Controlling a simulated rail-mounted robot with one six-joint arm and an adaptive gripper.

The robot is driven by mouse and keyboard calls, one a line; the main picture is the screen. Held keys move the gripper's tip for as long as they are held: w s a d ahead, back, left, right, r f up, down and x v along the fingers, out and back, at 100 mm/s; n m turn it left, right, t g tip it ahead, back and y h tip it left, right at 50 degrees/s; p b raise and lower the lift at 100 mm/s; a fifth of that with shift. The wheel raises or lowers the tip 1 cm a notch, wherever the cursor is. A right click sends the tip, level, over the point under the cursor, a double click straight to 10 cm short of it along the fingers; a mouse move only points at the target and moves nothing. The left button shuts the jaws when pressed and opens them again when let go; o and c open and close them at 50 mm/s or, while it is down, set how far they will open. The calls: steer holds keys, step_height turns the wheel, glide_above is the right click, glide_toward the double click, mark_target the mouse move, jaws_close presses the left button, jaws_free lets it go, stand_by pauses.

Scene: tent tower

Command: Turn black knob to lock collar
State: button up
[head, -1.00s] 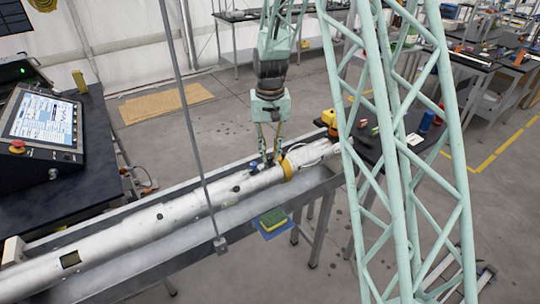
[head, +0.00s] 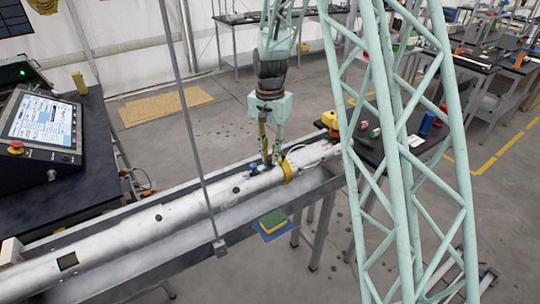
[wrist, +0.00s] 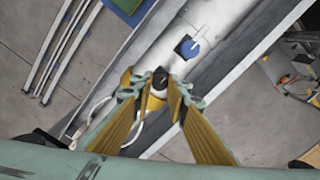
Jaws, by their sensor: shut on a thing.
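A long silver tube (head: 195,208) lies along a grey trough, with a yellow collar (head: 288,172) near its right end. My gripper (head: 271,161) points down at the tube, just left of the collar. In the wrist view the black knob (wrist: 159,79) is between the tips of my gripper (wrist: 160,84), which is shut on it. The yellow collar (wrist: 155,102) shows right behind the knob there, partly hidden by the fingers. In the head view the knob is hidden by the fingers.
A thin grey post (head: 190,110) and a green lattice tower (head: 400,160) stand in front. A sponge (head: 273,221) lies beside the trough.

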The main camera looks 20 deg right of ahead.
mark_target(270, 158)
steer(key=o, duration=0.9)
steer(key=shift+r, duration=0.15)
steer(key=shift+r, duration=5.85)
steer(key=shift+r, duration=0.1)
